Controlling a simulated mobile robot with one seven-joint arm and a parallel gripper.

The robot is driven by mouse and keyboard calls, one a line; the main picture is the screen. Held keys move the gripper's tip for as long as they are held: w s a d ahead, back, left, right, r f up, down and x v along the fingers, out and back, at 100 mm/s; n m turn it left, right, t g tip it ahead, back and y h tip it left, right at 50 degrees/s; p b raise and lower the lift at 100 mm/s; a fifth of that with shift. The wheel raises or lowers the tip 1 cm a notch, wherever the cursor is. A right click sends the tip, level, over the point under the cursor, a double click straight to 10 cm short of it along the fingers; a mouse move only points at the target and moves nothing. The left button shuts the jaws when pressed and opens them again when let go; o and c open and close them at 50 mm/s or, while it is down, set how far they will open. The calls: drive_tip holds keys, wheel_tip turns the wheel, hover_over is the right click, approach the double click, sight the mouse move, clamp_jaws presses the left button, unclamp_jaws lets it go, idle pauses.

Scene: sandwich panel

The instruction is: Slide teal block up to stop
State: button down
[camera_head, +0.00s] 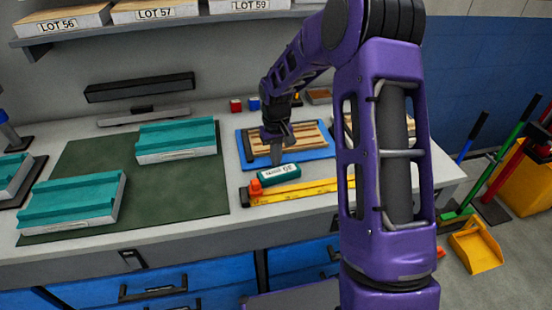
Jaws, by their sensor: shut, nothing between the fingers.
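My gripper (276,158) is shut and empty, pointing down over the near left part of a blue board (312,157) with wooden strips. A small dark teal block with a white label (265,181) lies just in front of the fingertips; I cannot tell whether they touch it. Two large teal grooved pieces, one at the back (177,135) and one at the front (75,198), lie on a green mat.
The green mat (150,200) covers the left of the grey bench. A dark bar (247,146) stands at the board's left edge. My purple arm hides the bench's right part. A shelf with boxes hangs above.

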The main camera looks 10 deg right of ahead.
drive_tip(key=shift+s, duration=0.1)
drive_tip(key=shift+s, duration=0.9)
drive_tip(key=shift+w, duration=0.15)
